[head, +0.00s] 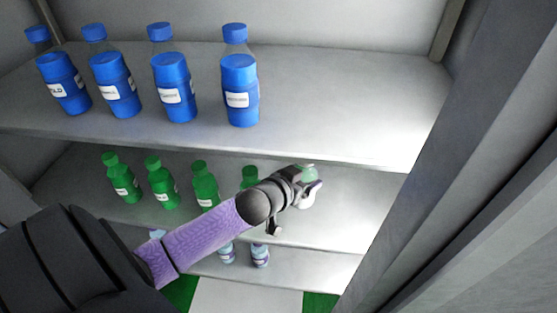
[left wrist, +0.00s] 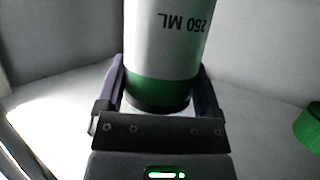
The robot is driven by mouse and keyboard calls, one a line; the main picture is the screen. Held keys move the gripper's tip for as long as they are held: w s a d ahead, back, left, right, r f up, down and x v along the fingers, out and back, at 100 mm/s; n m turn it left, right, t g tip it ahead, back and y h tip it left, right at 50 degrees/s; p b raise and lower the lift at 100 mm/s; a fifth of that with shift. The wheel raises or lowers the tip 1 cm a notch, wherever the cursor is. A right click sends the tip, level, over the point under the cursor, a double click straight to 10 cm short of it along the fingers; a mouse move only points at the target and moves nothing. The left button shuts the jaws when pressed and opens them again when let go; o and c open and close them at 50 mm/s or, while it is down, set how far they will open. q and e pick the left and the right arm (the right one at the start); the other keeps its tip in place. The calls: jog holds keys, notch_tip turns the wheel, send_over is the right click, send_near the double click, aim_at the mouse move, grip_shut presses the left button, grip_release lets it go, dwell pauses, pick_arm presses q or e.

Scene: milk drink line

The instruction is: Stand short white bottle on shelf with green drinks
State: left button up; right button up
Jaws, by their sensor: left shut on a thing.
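My left gripper (head: 300,188) reaches over the middle shelf (head: 358,200). In the left wrist view its two fingers (left wrist: 160,95) are shut on the short white bottle (left wrist: 165,40), which has a green band and "250 ML" upside down in the picture. In the head view only a little of the bottle (head: 308,172) shows past the gripper, to the right of the row of green drinks (head: 205,184). The nearest green drink (head: 250,175) is partly hidden by my arm. I cannot tell whether the bottle touches the shelf. My right gripper is not in view.
Blue bottles (head: 175,87) stand on the shelf above. Small pale bottles (head: 260,255) stand on the shelf below, partly hidden by my arm. The middle shelf is bare to the right of my gripper. A grey side panel (head: 450,140) bounds the right.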

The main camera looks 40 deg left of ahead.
pick_arm(q)
notch_tip(320, 180, down, 7)
jog(key=shift+f+b, duration=0.2)
jog(key=shift+b, duration=0.95)
jog(key=shift+w+f, duration=0.1)
jog(key=shift+f, duration=0.05)
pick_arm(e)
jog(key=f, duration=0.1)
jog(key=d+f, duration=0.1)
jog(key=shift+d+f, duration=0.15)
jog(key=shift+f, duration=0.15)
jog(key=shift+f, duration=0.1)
